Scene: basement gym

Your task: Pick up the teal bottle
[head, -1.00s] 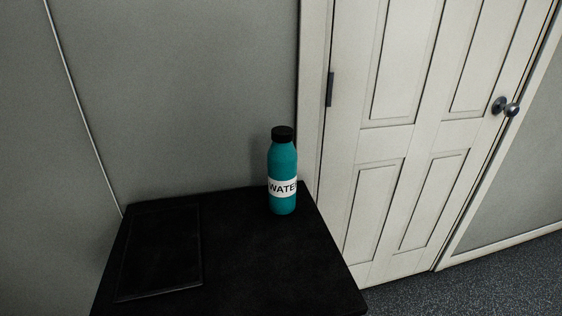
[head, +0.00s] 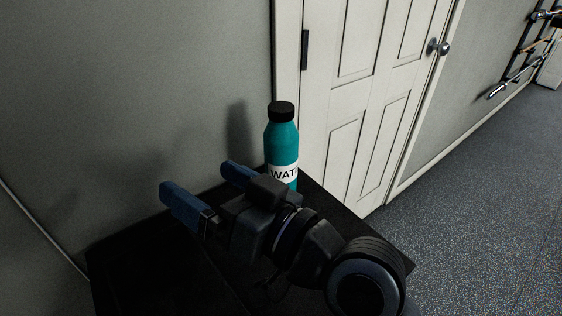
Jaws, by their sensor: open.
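The teal bottle (head: 282,142) stands upright near the back right edge of the black table, with a black cap and a white label showing part of the word WATER. Its lower part is hidden behind my arm. My gripper (head: 202,188) is open and empty above the table. Its two blue fingers point toward the wall at the left, with the bottle to the right of them and not between them.
The black table (head: 120,262) stands against a grey wall (head: 130,90). A white panelled door (head: 350,90) is behind and right of the bottle. Grey floor (head: 480,200) is open at the right, with a rack of bars (head: 520,70) on the far wall.

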